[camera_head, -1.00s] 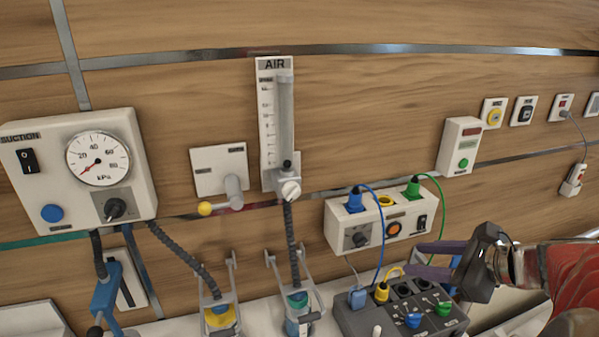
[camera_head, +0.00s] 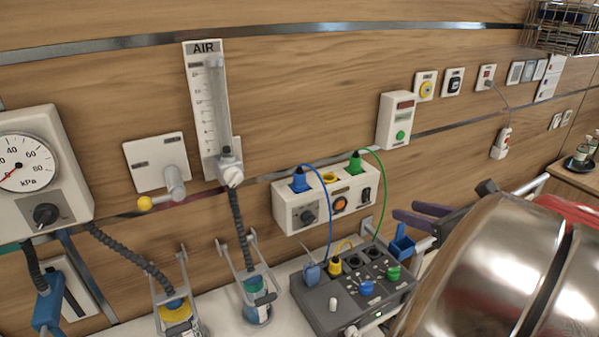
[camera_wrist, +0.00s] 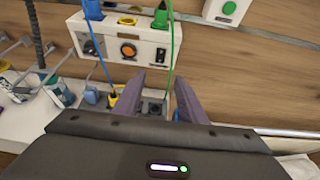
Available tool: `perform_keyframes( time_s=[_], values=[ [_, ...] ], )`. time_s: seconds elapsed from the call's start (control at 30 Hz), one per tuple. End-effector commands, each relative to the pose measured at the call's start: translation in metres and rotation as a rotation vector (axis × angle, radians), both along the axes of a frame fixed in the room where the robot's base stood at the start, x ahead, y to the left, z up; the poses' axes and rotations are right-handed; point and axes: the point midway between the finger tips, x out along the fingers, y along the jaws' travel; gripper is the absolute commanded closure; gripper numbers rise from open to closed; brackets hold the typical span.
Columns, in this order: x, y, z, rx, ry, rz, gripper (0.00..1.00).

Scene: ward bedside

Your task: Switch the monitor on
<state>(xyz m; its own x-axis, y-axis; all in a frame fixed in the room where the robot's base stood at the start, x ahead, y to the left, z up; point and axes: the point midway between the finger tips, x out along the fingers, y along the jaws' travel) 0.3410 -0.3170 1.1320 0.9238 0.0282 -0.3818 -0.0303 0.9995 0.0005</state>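No label in view reads "monitor", so I cannot tell which unit it is. A white wall box (camera_head: 291,221) has a dark knob, an orange button and a black rocker switch (camera_head: 366,195) at its right end. Blue, yellow and green sockets line its top; the rocker's position is too small to tell. A dark grey box (camera_head: 325,312) below it on the shelf has cables, knobs and a small lit green light. My gripper (camera_head: 405,212) is right of the white box, its purple fingers apart and empty. The wrist view shows both fingers (camera_wrist: 158,88) below the white box.
Blue and green cables (camera_head: 329,215) hang in front of the white box. An AIR flowmeter (camera_head: 208,110) and a suction gauge unit (camera_head: 50,165) are on the wall to the left. A small white unit with a green button (camera_head: 398,120) is above right. A metal rail passes near my gripper.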

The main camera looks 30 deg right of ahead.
Motion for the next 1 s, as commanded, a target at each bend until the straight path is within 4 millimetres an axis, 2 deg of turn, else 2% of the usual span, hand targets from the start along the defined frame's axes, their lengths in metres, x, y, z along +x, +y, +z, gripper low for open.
perform_keyframes(
  time_s=[1.0],
  values=[
    [0.112,0.003,-0.047,0.001,0.001,0.000,0.62]
  ],
)
